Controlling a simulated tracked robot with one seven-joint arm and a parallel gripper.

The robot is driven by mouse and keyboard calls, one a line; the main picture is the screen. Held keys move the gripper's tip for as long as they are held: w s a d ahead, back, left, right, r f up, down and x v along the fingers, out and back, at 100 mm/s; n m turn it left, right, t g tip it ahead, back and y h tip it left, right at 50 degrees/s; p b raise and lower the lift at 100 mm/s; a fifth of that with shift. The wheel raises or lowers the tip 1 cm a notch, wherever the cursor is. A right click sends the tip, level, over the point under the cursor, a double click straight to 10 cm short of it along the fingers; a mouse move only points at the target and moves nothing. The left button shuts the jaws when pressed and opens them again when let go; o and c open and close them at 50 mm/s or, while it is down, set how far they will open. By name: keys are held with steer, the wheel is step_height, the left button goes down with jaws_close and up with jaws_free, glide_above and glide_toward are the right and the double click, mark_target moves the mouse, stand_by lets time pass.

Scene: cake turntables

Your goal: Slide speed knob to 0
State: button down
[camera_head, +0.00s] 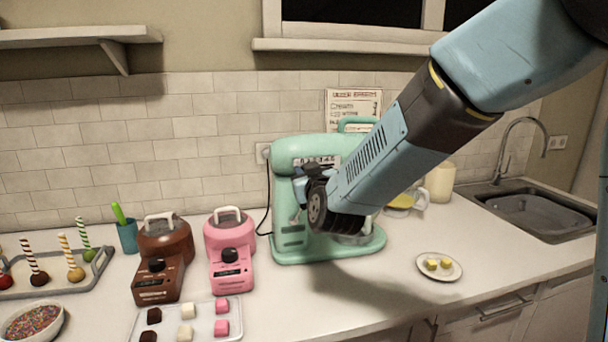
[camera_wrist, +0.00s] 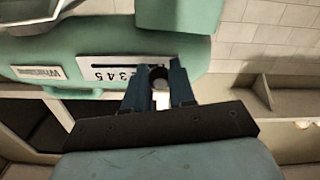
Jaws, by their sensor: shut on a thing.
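The mint-green stand mixer (camera_head: 290,152) stands on the counter against the tiled wall. Its white speed scale (camera_wrist: 104,69) has a dark slot and several digits, left of my fingers in the wrist view. My gripper (camera_head: 300,177) reaches the mixer head from the right; in the wrist view, my gripper (camera_wrist: 159,80) has its fingers closed around the dark round speed knob (camera_wrist: 158,72) at the scale's right part. The fingers hide the scale there, so I cannot read the knob's exact setting.
Brown (camera_head: 164,248) and pink (camera_head: 229,240) small appliances stand left of the mixer. A tray of sweets (camera_head: 205,331) lies in front. A plate (camera_head: 424,272) sits right of the mixer, and a sink (camera_head: 540,210) is farther right. The counter between mixer and plate is clear.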

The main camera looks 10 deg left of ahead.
steer(key=shift+s+a, duration=0.15)
steer(key=shift+a, duration=0.1)
steer(key=c, duration=1)
jaws_free()
steer(key=shift+o, duration=0.2)
steer(key=shift+d, duration=0.1)
steer(key=v, duration=1.3)
steer(key=shift+s, duration=0.2)
steer(key=shift+d, duration=0.15)
